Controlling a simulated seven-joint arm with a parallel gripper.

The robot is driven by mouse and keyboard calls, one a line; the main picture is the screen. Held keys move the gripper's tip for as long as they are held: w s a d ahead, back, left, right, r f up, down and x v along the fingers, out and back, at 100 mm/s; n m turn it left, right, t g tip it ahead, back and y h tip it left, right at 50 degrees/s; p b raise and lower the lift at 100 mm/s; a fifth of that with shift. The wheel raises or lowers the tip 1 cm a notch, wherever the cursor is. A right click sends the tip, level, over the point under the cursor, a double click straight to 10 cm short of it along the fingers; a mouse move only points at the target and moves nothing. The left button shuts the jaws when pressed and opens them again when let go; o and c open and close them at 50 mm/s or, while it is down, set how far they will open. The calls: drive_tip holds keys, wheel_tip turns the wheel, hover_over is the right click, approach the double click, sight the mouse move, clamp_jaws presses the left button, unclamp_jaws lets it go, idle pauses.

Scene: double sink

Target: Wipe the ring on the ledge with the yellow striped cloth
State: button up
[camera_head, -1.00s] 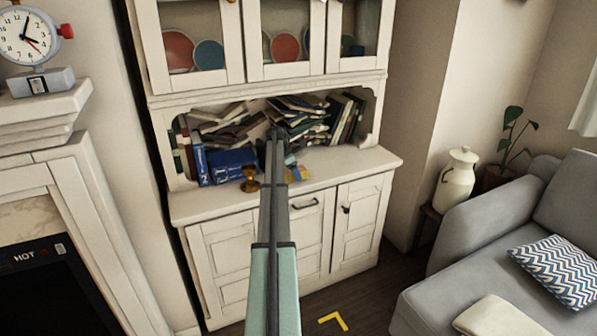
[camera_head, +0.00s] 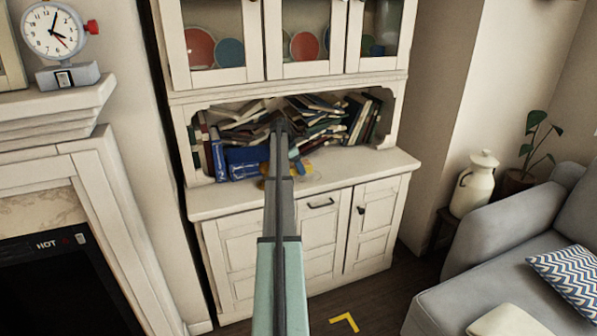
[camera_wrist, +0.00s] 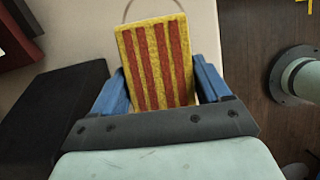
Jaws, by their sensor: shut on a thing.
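The yellow cloth with red stripes (camera_wrist: 158,62) is between the two blue fingers of my gripper (camera_wrist: 160,78) in the wrist view. My gripper is shut on it. A thin, faint ring (camera_wrist: 153,1) shows as an arc on the pale ledge (camera_wrist: 88,22), just beyond the cloth's far edge. The cloth hides the rest of the ring from this view. I cannot tell whether the cloth touches the ledge.
Leaning and piled books (camera_head: 325,118) fill the niche behind the ledge, with blue books (camera_head: 245,163) at left. A brass-coloured thing is mostly hidden behind my arm. A dark block (camera_wrist: 55,115) lies left of my gripper. The ledge's right part is clear.

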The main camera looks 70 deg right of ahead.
drive_tip(key=shift+r, duration=2.1)
drive_tip(key=shift+f, duration=0.2)
